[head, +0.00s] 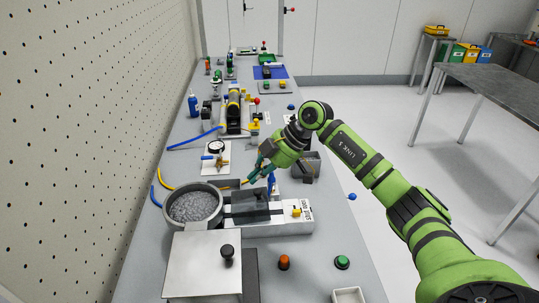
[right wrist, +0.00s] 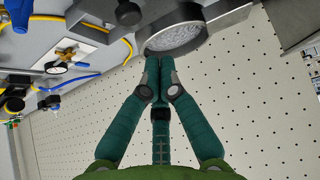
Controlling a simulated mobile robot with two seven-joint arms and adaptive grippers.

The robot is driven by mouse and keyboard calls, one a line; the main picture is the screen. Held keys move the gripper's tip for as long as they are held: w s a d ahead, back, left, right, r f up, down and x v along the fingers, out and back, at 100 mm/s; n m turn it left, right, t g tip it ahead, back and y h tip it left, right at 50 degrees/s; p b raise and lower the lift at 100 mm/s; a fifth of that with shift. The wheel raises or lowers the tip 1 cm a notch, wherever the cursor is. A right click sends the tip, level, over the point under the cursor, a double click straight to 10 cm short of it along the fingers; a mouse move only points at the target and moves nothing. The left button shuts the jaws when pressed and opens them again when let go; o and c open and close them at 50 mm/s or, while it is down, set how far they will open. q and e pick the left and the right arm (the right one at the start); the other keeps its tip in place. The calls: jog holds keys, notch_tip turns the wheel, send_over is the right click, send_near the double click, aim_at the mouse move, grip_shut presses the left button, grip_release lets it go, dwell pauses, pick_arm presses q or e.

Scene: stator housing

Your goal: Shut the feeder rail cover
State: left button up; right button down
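The bowl feeder (head: 193,205), a round grey bowl full of small grey parts, stands at the left of the bench. A white rail unit (head: 285,222) extends right from it. A dark grey panel, which looks like the rail cover (head: 247,197), stands raised and tilted over the rail; its exact angle is hard to tell. My right gripper (head: 254,175) is above and behind this panel, apart from it as far as I can see. In the right wrist view its teal fingertips (right wrist: 159,62) meet with nothing between them, close to the bowl's rim (right wrist: 178,38). My left gripper is out of view.
A white plate with a black knob (head: 227,252) is in front of the bowl. An orange button (head: 284,262) and a green button (head: 342,262) are at the front right. A grey open box (head: 306,167) and a gauge board (head: 216,157) stand behind the rail.

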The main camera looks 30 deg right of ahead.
aim_at(260, 194)
jog(key=shift+d+f+p, duration=0.15)
jog(key=shift+f, duration=0.45)
jog(key=shift+d+f+p, duration=0.15)
jog(key=shift+f, duration=0.4)
jog(key=shift+d+f, duration=0.15)
jog(key=shift+f, duration=0.45)
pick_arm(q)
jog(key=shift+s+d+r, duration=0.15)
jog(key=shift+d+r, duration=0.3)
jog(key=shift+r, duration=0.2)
